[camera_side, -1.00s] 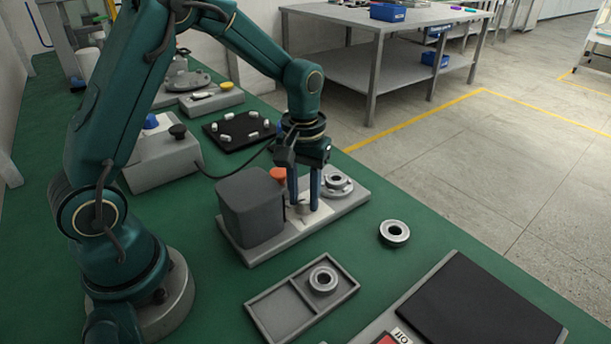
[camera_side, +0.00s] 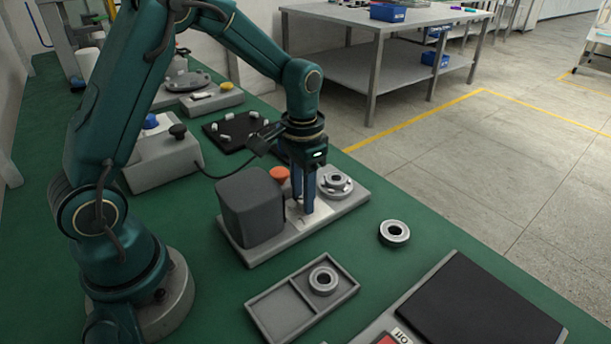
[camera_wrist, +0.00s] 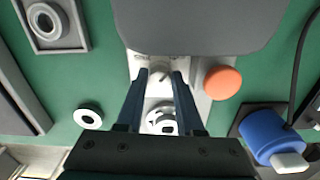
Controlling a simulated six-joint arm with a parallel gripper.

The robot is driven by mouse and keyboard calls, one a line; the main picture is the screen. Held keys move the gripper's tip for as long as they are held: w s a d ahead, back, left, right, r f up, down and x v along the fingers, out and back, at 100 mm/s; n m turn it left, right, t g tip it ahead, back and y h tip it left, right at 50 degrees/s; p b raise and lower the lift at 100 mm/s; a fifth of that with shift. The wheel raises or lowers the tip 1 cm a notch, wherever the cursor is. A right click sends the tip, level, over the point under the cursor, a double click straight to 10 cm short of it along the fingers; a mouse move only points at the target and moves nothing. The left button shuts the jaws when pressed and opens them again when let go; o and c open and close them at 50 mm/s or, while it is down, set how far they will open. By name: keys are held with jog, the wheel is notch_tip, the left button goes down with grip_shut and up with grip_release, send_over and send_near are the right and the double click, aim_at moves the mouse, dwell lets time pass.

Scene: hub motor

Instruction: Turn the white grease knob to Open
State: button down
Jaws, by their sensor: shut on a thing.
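The grease knob (camera_wrist: 160,76) is a small pale knob on a light plate (camera_side: 318,216) of the grey base unit, next to the dark grey box. My gripper (camera_wrist: 158,78) points down at it, with one blue finger on each side, shut on the knob. In the side view my gripper (camera_side: 308,208) stands over the plate, one finger partly behind the other, and the knob is mostly hidden. Small lettering on the plate shows in the wrist view, but I cannot read the knob's setting.
The dark grey box (camera_side: 250,207) stands close beside my fingers. An orange button (camera_side: 279,174) and a round metal fitting (camera_side: 335,184) are on the same base. A loose ring (camera_side: 394,233) and a tray (camera_side: 289,318) holding another ring lie nearer; green table between them is clear.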

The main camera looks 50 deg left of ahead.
dwell(0.3)
jog(key=c, duration=0.5)
grip_release()
jog(key=shift+c, duration=0.2)
jog(key=shift+r, duration=0.15)
jog(key=shift+r, duration=2.5)
